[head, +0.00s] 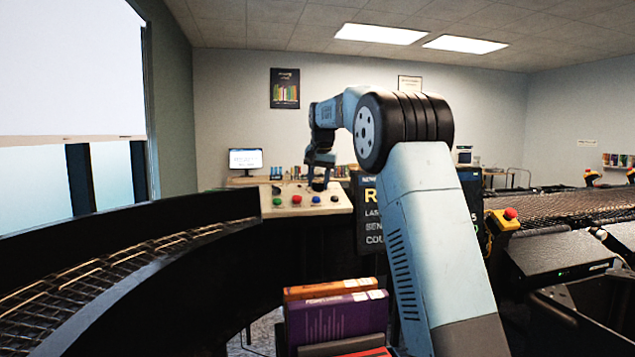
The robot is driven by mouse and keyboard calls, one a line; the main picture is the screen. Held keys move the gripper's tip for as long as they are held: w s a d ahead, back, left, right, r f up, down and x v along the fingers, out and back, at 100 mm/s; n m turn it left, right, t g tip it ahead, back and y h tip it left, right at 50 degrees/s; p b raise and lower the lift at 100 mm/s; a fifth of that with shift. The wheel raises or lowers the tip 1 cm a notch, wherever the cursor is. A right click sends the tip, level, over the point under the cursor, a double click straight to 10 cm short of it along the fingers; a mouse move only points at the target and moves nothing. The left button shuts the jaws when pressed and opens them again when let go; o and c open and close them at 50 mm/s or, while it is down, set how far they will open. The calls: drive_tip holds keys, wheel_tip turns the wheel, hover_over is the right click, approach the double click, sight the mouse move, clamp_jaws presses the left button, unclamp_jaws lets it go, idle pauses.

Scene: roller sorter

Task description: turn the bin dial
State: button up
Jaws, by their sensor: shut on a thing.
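The pale sloping control panel (305,209) stands beyond the roller track, left of the middle of the head view. It bears green, blue and red buttons in its front row and dark knobs. My gripper (319,186) points down at the back right part of the panel. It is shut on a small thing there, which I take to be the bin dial. The fingers hide the dial, so its pointer and markings cannot be read. My arm reaches forward from the lower right and covers part of the view.
A curved roller track (120,262) with dark side walls fills the left. Books (336,318) are stacked in front, below the panel. A dark sign (369,215) stands right of the panel. A yellow box with a red button (509,214) sits by the right conveyor (575,220).

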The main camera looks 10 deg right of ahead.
drive_tip(key=n, duration=0.5)
drive_tip(key=shift+r+n, duration=0.1)
drive_tip(key=shift+n, duration=0.2)
drive_tip(key=n, duration=0.5)
idle(0.4)
drive_tip(key=o, duration=1.1)
drive_tip(key=shift+c, duration=0.2)
